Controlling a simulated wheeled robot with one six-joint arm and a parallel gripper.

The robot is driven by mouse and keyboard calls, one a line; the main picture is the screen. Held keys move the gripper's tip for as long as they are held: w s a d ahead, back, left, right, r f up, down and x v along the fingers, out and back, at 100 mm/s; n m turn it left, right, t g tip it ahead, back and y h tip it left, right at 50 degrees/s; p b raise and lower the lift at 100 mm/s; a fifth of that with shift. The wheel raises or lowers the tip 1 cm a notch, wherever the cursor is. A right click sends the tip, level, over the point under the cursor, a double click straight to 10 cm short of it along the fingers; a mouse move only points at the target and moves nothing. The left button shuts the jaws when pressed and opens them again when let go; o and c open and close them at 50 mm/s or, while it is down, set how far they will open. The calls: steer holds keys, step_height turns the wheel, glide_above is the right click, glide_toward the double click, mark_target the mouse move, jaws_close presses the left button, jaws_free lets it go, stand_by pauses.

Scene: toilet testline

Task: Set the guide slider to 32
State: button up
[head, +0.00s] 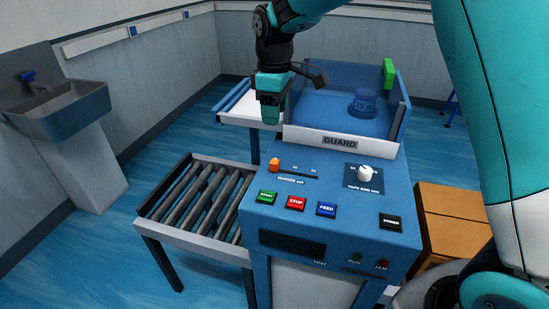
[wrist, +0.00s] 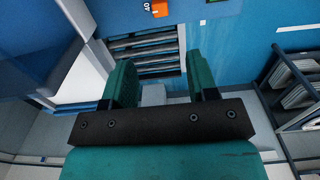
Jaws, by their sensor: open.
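The guide slider has an orange knob (head: 274,165) at the left end of a dark slot (head: 298,172) on the blue sloped panel, with the label "GUIDES cm" below it. The scale numbers are too small to read in the head view. In the wrist view the orange knob (wrist: 160,9) shows at the top edge, with a "40" printed beside it; the rest of the scale is out of that frame. My gripper (head: 270,117) is open and empty, above and behind the panel, apart from the knob. Its two teal fingers (wrist: 165,82) are spread in the wrist view.
A white-edged guard (head: 340,142) stands behind the panel, with a blue cylinder (head: 364,103) inside. A white dial (head: 364,172) sits right of the slider. Green, red and blue buttons (head: 296,203) lie in front. A roller conveyor (head: 195,200) is at left, cardboard boxes (head: 452,220) at right.

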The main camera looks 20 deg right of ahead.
mark_target(274, 161)
step_height(274, 161, down, 15)
steer(key=p, duration=0.2)
steer(key=shift+p, duration=0.4)
jaws_close()
steer(key=shift+s, duration=0.1)
